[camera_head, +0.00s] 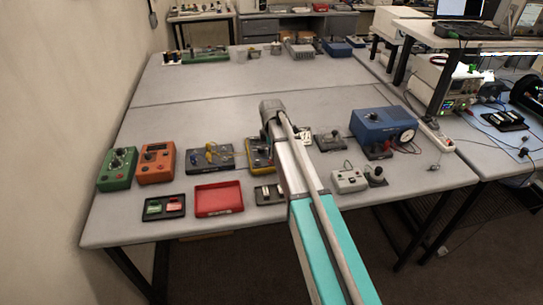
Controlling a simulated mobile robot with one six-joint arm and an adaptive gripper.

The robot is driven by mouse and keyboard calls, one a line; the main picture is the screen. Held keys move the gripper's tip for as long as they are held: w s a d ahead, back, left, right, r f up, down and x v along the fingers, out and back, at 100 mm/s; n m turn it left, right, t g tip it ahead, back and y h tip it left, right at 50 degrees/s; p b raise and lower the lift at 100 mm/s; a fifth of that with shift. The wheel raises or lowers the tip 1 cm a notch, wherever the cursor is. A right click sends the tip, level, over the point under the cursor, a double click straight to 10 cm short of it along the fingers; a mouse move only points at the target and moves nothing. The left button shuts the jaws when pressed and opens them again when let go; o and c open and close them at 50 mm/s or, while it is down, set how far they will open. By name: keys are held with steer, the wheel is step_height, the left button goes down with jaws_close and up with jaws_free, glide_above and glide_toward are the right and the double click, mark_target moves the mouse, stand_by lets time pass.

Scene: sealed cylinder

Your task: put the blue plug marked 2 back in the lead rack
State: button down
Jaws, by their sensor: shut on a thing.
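My arm reaches up from the bottom right, and its dark end joint is over the middle of the table (200,98). My gripper's fingers do not show; my own arm appears to hide them, so I cannot see what is between them. I cannot make out the blue plug marked 2. I cannot tell for sure which thing is the lead rack. A dark tray with yellow leads (212,156) lies left of my arm. A yellow device (258,155) is partly hidden behind my arm.
Left are a green box (117,169), an orange meter (157,163), a black tray (164,208) and an empty red tray (218,198). Right are a blue box with a dial (381,127) and a white box (349,180). The table's middle is mostly clear.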

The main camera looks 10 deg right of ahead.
steer(key=shift+r+p, duration=1.25)
steer(key=shift+r, duration=0.15)
steer(key=shift+r, duration=0.2)
steer(key=shift+d, duration=0.15)
